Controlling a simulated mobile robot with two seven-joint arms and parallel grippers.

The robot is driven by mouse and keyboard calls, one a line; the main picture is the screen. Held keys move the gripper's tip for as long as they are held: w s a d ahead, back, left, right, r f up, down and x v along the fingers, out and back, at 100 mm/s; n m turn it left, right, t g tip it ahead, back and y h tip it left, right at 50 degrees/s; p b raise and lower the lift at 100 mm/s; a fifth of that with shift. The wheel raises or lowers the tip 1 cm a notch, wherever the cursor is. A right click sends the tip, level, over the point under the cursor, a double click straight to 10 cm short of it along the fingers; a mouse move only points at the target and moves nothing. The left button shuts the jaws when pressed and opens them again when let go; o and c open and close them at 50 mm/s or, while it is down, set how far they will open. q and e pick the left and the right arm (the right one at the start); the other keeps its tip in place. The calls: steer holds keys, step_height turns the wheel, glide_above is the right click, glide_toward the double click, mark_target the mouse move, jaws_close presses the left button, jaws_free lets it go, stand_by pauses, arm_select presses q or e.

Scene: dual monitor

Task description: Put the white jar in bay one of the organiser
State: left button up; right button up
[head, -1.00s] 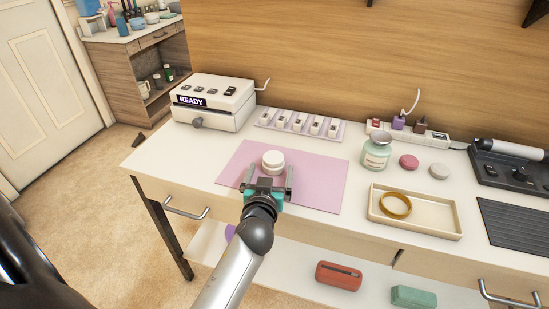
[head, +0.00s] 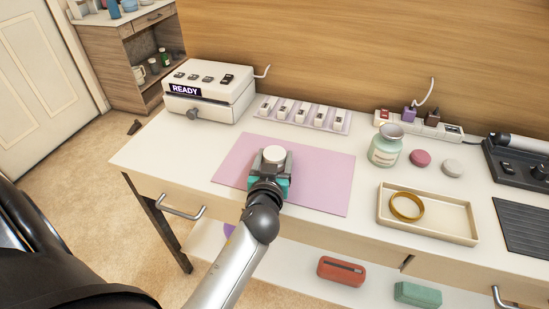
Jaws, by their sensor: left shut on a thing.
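The white jar (head: 274,153) is over the pink mat (head: 325,175), its round top showing between my fingers. My left gripper (head: 272,163) is shut on the jar from the front side; its fingers and palm hide the jar's lower part, so I cannot tell whether it touches the mat. The organiser (head: 343,127) is a pale lilac tray behind the mat, with a row of several bays, each with a small white marked piece. The marks are too small to read surely. My right gripper is not in view.
A white box (head: 210,90) with a READY display stands left of the organiser. To the right are a green glass jar (head: 384,150), a pink disc (head: 420,158), a grey disc (head: 452,168) and a cream tray (head: 440,233) holding a yellow ring (head: 406,207). The mat is otherwise clear.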

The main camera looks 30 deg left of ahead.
arm_select(q)
steer(key=c, duration=0.9)
steer(key=shift+c, duration=0.2)
steer(key=shift+r, duration=0.15)
